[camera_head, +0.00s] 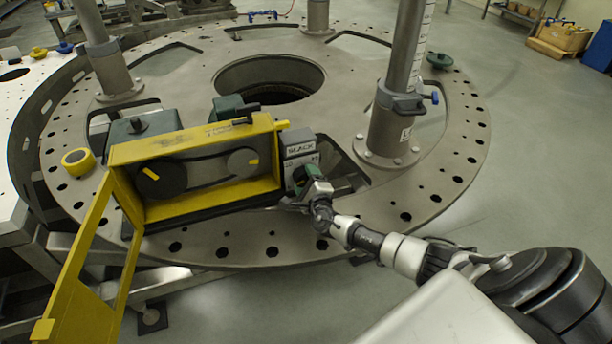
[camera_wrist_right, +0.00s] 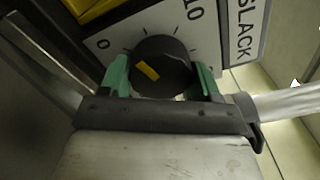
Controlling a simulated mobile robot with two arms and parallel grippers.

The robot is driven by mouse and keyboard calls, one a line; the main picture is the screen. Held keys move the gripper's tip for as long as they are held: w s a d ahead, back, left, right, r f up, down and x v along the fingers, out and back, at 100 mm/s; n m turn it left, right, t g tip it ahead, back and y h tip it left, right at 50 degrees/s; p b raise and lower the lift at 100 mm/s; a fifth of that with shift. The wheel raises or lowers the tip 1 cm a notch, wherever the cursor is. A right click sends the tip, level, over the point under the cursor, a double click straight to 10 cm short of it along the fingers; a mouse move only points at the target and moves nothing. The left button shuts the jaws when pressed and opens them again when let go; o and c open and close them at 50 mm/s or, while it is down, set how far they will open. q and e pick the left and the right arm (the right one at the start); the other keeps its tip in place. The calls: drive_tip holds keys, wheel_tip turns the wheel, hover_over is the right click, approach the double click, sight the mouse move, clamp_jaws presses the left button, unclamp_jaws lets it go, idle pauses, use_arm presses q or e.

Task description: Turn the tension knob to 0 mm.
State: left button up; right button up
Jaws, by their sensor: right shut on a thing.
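The tension knob (camera_wrist_right: 176,58) is round and black with a short yellow mark, and sits on a pale dial plate marked "SLACK". The dial's 0 (camera_wrist_right: 104,43) shows at the left of the knob and its 10 (camera_wrist_right: 196,10) above right. The yellow mark slants to the upper left, roughly towards the 0 side; its exact reading is hard to tell. My right gripper (camera_wrist_right: 163,80) is shut on the knob, one green fingertip on each side. In the head view my right gripper (camera_head: 304,182) hides the knob in front of the SLACK box (camera_head: 299,145). My left gripper is not in view.
The yellow housing (camera_head: 270,187) stands left of the gripper, its yellow door frame (camera_head: 62,310) hanging open. A grey post (camera_head: 393,130) rises at right from the round plate (camera_head: 450,160). A yellow tape roll (camera_head: 78,161) lies at left.

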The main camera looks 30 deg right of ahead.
drive_tip(key=n+p, duration=0.2)
drive_tip(key=n, duration=0.3)
drive_tip(key=shift+s+n, duration=0.1)
drive_tip(key=shift+n, duration=0.2)
drive_tip(key=shift+p, duration=0.3)
drive_tip(key=o, duration=0.9)
drive_tip(key=shift+d, duration=0.1)
drive_tip(key=v, duration=1)
drive_tip(key=shift+s+p, duration=0.35)
